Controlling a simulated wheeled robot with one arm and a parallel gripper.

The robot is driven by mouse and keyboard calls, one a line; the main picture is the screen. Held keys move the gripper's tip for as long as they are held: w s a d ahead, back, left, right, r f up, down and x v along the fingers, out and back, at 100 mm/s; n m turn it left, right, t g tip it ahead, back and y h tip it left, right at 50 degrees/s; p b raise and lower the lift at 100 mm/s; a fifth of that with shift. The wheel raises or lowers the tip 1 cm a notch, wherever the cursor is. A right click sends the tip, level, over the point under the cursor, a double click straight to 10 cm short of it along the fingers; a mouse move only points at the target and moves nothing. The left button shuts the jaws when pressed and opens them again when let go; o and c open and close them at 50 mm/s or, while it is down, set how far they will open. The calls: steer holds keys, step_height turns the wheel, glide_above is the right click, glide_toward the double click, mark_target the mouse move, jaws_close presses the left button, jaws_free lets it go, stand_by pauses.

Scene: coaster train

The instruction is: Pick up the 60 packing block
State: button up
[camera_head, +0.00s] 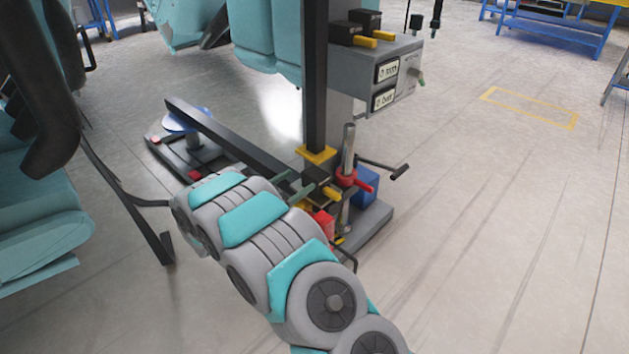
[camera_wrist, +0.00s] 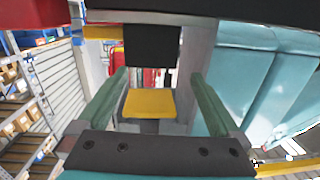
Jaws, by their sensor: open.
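A black block with a yellow tab stands ahead of my gripper (camera_wrist: 159,76). In the wrist view the yellow tab (camera_wrist: 149,103) shows between my two green fingers, with a gap on each side, and a black face (camera_wrist: 152,46) is above it. In the head view a black block with a yellow tab (camera_head: 331,193) is just beyond my gripper (camera_head: 301,186), low by the column. I cannot read a 60 on it. My gripper is open and empty. My own arm hides part of the area around the block.
A grey box (camera_head: 403,55) on the column carries two black blocks with yellow tabs (camera_head: 365,42). A metal post with a red collar (camera_head: 346,178) and a blue box (camera_head: 366,185) stand close right. A dark beam (camera_head: 225,142) runs left. The floor at right is clear.

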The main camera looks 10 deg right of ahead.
mark_target(309, 179)
steer(key=shift+s+d+f+h, duration=0.15)
steer(key=shift+s+f+h, duration=0.25)
steer(key=shift+f+h, duration=0.1)
steer(key=shift+w+d, duration=0.1)
steer(key=shift+d, duration=0.2)
steer(key=shift+b+x, duration=0.7)
steer(key=shift+x, duration=2.85)
jaws_close()
